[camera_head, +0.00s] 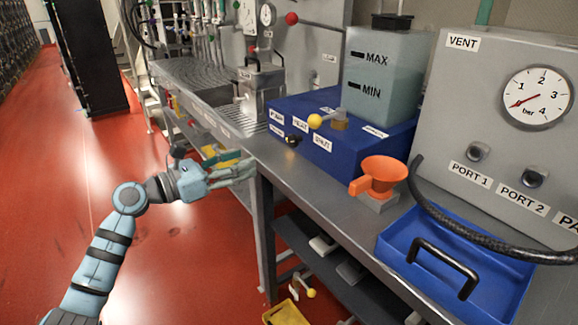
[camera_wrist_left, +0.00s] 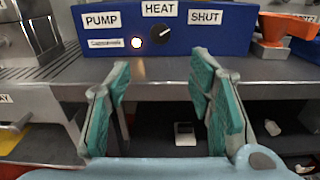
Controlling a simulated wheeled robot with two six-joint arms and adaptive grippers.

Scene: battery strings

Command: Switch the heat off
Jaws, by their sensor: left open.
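A blue control box (camera_head: 340,155) stands on the grey bench, with labels PUMP, HEAT and SHUT on its front in the left wrist view (camera_wrist_left: 230,38). A round black knob (camera_wrist_left: 186,31) with a light pointer mark sits below and between the HEAT and SHUT labels. It shows in the head view as a small dark knob (camera_head: 292,141). A small lit lamp (camera_wrist_left: 136,43) glows left of the knob. My left gripper (camera_head: 245,172) is open and empty at the bench's front edge, apart from the box. Its two teal-padded fingers (camera_wrist_left: 160,95) frame the knob from below. My right gripper is out of view.
An orange funnel (camera_head: 380,175) and a blue tray (camera_head: 460,275) with a black hose stand right of the box. A tank (camera_head: 385,75) and a yellow ball-tipped handle (camera_head: 316,121) sit at the box. Bench metal (camera_head: 275,172) lies between gripper and box.

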